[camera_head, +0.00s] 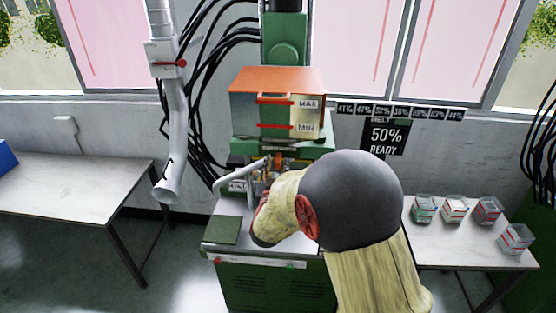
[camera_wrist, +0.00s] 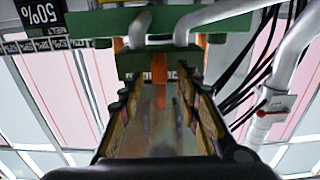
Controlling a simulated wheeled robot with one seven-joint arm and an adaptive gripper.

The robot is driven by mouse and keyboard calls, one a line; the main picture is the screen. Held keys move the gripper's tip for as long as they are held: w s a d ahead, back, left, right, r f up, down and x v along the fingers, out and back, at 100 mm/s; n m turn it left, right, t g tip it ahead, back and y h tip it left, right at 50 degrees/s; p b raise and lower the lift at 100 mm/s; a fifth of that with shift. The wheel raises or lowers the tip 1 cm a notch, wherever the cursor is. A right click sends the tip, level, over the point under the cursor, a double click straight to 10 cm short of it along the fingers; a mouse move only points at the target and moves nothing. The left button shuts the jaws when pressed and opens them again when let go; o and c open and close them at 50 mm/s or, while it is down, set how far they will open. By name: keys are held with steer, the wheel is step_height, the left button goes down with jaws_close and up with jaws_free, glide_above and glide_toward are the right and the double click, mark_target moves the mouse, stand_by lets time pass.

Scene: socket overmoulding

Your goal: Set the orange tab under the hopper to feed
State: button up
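The hopper (camera_head: 250,103) is a box with an orange lid and a window marked MAX and MIN, on top of the green machine in the head view. Small orange parts (camera_head: 277,168) show below it, partly behind my arm. In the wrist view an orange tab (camera_wrist: 158,90) hangs in the gap between my fingers, below a green block of the machine. My gripper (camera_wrist: 163,95) is open, with a finger on each side of the tab and space between. I cannot tell whether either finger touches it. In the head view my arm hides most of the gripper.
A grey pipe (camera_head: 232,177) curves beside the work area on the left. A sign (camera_head: 385,136) reads 50% READY. Several small bins (camera_head: 455,209) stand on the right table (camera_head: 450,248). The left table (camera_head: 75,190) is mostly bare. A hanging white pipe (camera_head: 169,130) is at left.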

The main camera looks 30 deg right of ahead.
mark_target(277, 164)
steer(key=shift+x, duration=1.7)
steer(key=shift+c, duration=0.6)
steer(key=c, duration=0.7)
jaws_close()
